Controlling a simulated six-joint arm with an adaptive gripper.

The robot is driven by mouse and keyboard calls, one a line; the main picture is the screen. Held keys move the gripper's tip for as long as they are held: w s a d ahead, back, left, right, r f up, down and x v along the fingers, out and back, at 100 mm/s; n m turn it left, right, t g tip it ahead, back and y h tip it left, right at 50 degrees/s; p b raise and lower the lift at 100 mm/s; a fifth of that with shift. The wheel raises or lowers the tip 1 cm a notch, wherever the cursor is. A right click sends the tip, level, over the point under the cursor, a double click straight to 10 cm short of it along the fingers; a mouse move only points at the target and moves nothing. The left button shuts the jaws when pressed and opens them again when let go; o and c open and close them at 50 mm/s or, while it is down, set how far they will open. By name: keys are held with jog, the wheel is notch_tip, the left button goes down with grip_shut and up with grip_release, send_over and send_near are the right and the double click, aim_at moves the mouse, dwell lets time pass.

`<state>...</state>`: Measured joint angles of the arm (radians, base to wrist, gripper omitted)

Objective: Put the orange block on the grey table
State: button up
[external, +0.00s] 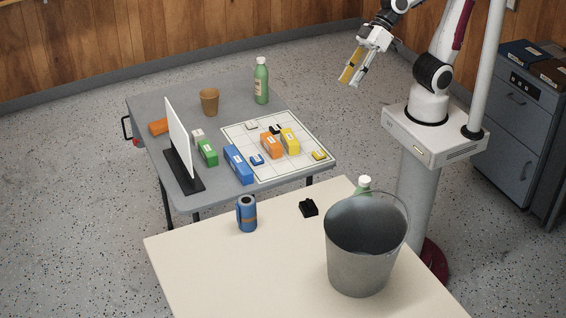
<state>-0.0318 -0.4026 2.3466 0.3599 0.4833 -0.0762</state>
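An orange block (271,146) with a pale label stands on a white gridded sheet (300,170), which lies on the grey table (230,95). My gripper (351,82) is raised in the air to the right of and above the grey table, well apart from both orange pieces. Its fingers point down and look spread, with an amber face on one; I see no object between them.
Close around the orange block are yellow (290,141), blue (238,164) and green (207,151) blocks. The panel (179,140), a brown cup (209,101) and a green bottle (262,81) stand on the grey table. A cream table (200,270) in front holds a bucket (360,262) and a blue can (247,214).

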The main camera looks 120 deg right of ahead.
jog(key=w+d+f+m+t+h, duration=0.2)
jog(key=w+m, duration=0.1)
jog(key=w, duration=0.8)
jog(key=w+d+f+m+t+h, duration=0.1)
jog(key=w+d+f+m, duration=0.15)
jog(key=w, duration=0.85)
jog(key=w+d+f+m+h, duration=0.3)
jog(key=w+d+f, duration=0.1)
jog(key=f, duration=0.1)
jog(key=m+g+h, duration=0.8)
jog(key=g+h, duration=0.2)
jog(key=g, duration=0.1)
send_near(271, 138)
jog(key=shift+w+d+f+n, duration=0.1)
jog(key=shift+w+d+n, duration=0.1)
jog(key=shift+d, duration=0.3)
jog(key=shift+w+d+f+n, duration=0.1)
jog(key=shift+w+d, duration=0.1)
jog(key=shift+d, duration=0.3)
jog(key=shift+s+f, duration=0.15)
jog(key=shift+s, duration=0.15)
jog(key=shift+d, duration=0.1)
jog(key=shift+x, duration=1.25)
